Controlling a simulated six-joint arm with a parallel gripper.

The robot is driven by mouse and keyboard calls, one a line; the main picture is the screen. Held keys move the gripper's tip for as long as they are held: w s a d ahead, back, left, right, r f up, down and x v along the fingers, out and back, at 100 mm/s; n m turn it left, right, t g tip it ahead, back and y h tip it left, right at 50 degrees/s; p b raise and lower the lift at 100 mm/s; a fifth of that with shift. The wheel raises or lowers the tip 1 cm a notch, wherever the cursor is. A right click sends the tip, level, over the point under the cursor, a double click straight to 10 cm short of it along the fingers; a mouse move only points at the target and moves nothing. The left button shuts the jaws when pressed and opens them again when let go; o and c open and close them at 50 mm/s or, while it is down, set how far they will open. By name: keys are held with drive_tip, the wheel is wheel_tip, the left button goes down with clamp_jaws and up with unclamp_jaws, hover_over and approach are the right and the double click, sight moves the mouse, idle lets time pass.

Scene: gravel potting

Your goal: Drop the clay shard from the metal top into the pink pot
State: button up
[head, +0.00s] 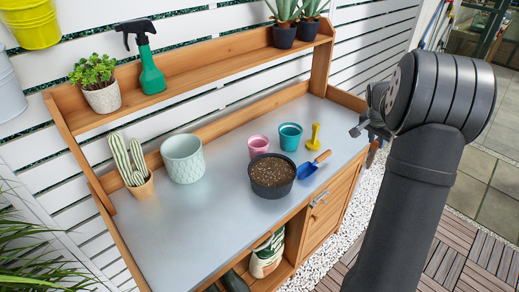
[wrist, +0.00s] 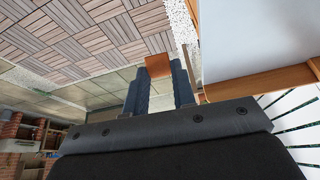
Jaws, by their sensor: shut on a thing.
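My gripper (head: 367,128) is at the right end of the potting bench in the head view, off to the right of the pots. In the wrist view its two dark fingers (wrist: 159,72) are shut on the clay shard (wrist: 158,65), a flat orange-brown piece. The shard is held over the paving, beside the bench edge in that view. I cannot make out the shard clearly in the head view. The small pink pot (head: 258,146) stands upright on the metal top (head: 205,222), well left of my gripper. Its inside is mostly hidden.
A teal pot (head: 290,136) stands right of the pink pot. A dark pot of soil (head: 271,178) stands in front. A blue trowel (head: 313,165) and a yellow object (head: 313,138) lie toward my gripper. A pale green pot (head: 183,160) and cactus (head: 131,165) stand left. The front left top is clear.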

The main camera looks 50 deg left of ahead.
drive_tip(key=s+a+r+n+y, duration=0.1)
drive_tip(key=s+a+n, duration=0.1)
drive_tip(key=s+a, duration=0.5)
drive_tip(key=s+a+r+n+y, duration=0.1)
drive_tip(key=s+a+n, duration=0.25)
drive_tip(key=a, duration=0.65)
drive_tip(key=n+g+y, duration=0.1)
drive_tip(key=n, duration=0.3)
approach(262, 144)
drive_tip(key=shift+m, duration=0.25)
drive_tip(key=shift+x, duration=2.25)
drive_tip(key=shift+d, duration=0.15)
drive_tip(key=o, duration=1)
drive_tip(key=v, duration=1.7)
drive_tip(key=shift+d+r, duration=0.15)
drive_tip(key=shift+d, duration=0.15)
